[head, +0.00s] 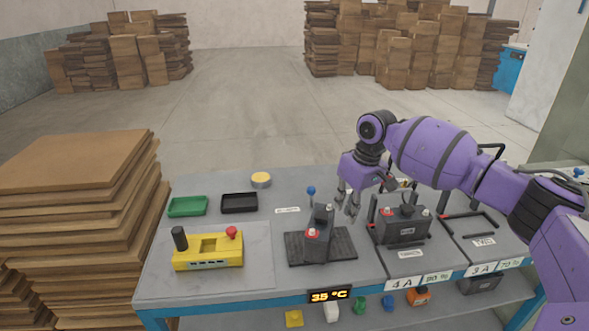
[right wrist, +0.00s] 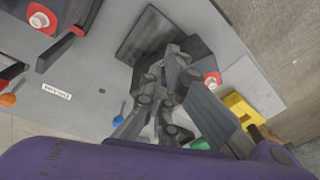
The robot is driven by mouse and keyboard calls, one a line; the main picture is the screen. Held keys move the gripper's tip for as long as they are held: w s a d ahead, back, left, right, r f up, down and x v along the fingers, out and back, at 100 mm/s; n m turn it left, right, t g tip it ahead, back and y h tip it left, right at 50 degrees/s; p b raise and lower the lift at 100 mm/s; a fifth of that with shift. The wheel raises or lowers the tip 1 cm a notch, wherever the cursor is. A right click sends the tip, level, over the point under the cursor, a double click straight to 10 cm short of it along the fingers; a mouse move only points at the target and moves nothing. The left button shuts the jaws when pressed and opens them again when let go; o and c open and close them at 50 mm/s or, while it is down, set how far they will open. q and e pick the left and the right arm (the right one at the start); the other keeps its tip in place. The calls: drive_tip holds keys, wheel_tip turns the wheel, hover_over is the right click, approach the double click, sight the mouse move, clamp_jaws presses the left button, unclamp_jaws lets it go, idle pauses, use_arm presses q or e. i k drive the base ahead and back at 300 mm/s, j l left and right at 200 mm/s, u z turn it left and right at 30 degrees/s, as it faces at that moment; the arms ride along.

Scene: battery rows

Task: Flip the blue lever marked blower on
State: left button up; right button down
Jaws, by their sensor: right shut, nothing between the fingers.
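The blue lever (head: 311,190) has a round blue knob on a thin stem and rises behind the dark grey device in the middle of the bench. A white label (head: 287,210) lies to its left; its print is too small to read. The blue knob also shows in the right wrist view (right wrist: 117,119), beside the fingers. My right gripper (head: 348,204) is shut and empty, just right of the lever and behind the device, apart from the knob in the head view. The lever's base is partly hidden. My left gripper is not in view.
The dark grey device (head: 320,232) with a red part stands in front of the lever. A dark battery (head: 404,228) stands to the right. A yellow control box (head: 208,250), a green tray (head: 188,206) and a black tray (head: 239,203) are at left. Stacked cardboard (head: 75,170) flanks the bench.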

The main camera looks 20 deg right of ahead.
sight(310, 190)
drive_tip(key=i, duration=1.05)
